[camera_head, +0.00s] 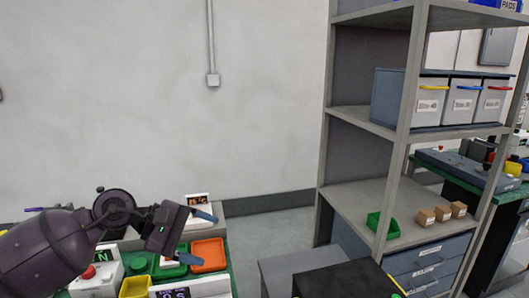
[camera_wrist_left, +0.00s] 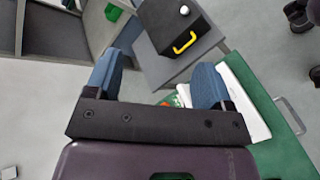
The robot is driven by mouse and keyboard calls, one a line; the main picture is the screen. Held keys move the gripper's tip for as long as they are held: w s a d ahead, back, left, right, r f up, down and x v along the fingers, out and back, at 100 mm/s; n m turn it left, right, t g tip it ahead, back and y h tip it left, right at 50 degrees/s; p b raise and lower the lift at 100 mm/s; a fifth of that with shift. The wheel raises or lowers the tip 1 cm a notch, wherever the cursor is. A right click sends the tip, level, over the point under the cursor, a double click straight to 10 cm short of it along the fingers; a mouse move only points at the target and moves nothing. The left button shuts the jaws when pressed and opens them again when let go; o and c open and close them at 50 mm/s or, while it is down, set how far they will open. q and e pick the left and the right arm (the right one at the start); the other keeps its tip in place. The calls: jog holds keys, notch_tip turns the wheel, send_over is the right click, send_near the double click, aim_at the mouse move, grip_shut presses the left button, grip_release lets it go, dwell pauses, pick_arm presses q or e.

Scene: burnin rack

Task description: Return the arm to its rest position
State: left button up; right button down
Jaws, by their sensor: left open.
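My left arm comes in from the left in the head view, above a green-topped bench. Its gripper (camera_head: 190,234) has two blue fingers that stand apart, with nothing seen between them. In the left wrist view, the left gripper (camera_wrist_left: 158,85) also shows its blue fingers spread wide and empty, above the grey floor and the edge of the green bench. My right gripper is not in view.
On the bench are an orange tray (camera_head: 208,255), a yellow bin (camera_head: 134,288) and a box with a red button (camera_head: 90,272). A grey shelf rack (camera_head: 392,190) stands at right with a green bin (camera_head: 383,226) and small cardboard boxes (camera_head: 442,213). A dark box (camera_head: 345,281) stands in front.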

pick_arm(q)
jog(key=s+d+r+n+t+h, duration=0.2)
jog(key=s+d+n+t+h, duration=0.1)
jog(key=n+h, duration=0.4)
jog(key=s+a+f+m+t+y, duration=0.3)
jog(key=a+f+m+t+y, duration=0.45)
jog(key=m, duration=0.75)
jog(key=s+a+f+m+t+y, duration=0.2)
jog(key=a+f+m+t+y, duration=0.25)
jog(key=a+m+y, duration=0.7)
jog(key=s+f+n+g+y, duration=0.1)
jog(key=s+f+n+g, duration=0.5)
jog(key=s, duration=0.6)
jog(key=s+f+n+g, duration=0.5)
jog(key=s+f+g, duration=0.35)
jog(key=s, duration=0.25)
jog(key=w+f+t+b, duration=0.2)
jog(key=w+f+t, duration=0.1)
jog(key=f, duration=0.4)
jog(key=w+d+f+m+t+b, duration=0.1)
jog(key=w+f+t, duration=0.3)
jog(key=f+t, duration=0.1)
jog(key=shift+f+h+b, duration=0.35)
jog(key=shift+f+h, duration=0.05)
jog(key=shift+f, duration=0.45)
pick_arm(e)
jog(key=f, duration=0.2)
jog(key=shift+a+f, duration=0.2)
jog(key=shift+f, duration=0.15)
